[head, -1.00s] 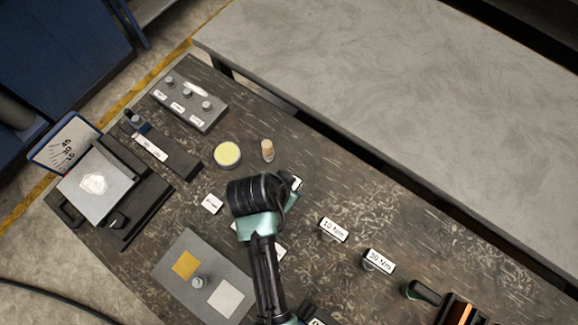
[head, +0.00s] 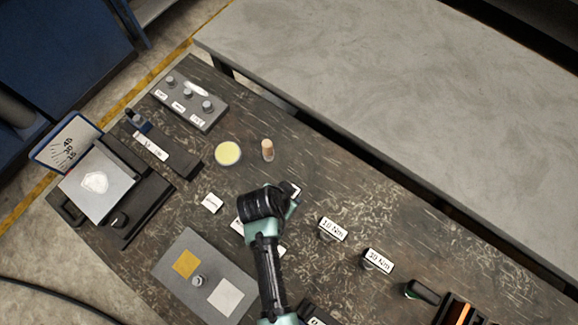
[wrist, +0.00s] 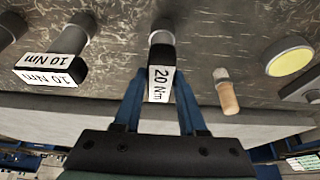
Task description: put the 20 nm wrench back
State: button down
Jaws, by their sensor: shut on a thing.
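The 20 Nm wrench (wrist: 158,82) shows in the wrist view as a dark block with a white "20 Nm" label and a round grey end above it. My gripper (wrist: 157,100) has its blue fingers shut on either side of it. In the head view my wrist hides the fingers and most of the wrench; a small white patch shows beside it. The 10 Nm wrench (head: 333,229) and the 30 Nm wrench (head: 378,260) stand in a line to the right. I cannot tell whether the held wrench touches the table.
A grey plate (head: 175,272) with yellow and white squares lies to the left. A green-handled tool (head: 422,292) is at lower right. Bare table lies beyond the wrenches.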

jog(key=shift+c, duration=2.4)
grip_release()
jog(key=v, duration=1.2)
jog(key=w+a+r+n+t+y, duration=0.2)
jog(key=w+r+t, duration=0.5)
jog(key=w+r, duration=0.95)
notch_tip(320, 180, up, 18)
jog(key=w+d+n+t, duration=0.1)
jog(key=w+n+t, duration=0.15)
jog(key=t, duration=0.25)
jog(key=s+d+r+n+t, duration=0.1)
jog(key=s+r+t, duration=0.2)
jog(key=r, duration=0.7)
jog(key=s+d+r+n+t, duration=0.1)
jog(key=s+r+t, duration=0.3)
jog(key=r, duration=0.7)
jog(key=s+d+r+n+t, duration=0.1)
jog(key=s+r+t, duration=0.3)
jog(key=r, duration=0.7)
jog(key=shift+s+d+r+t, duration=0.2)
jog(key=shift+d+t, duration=0.2)
jog(key=shift+d, duration=0.15)
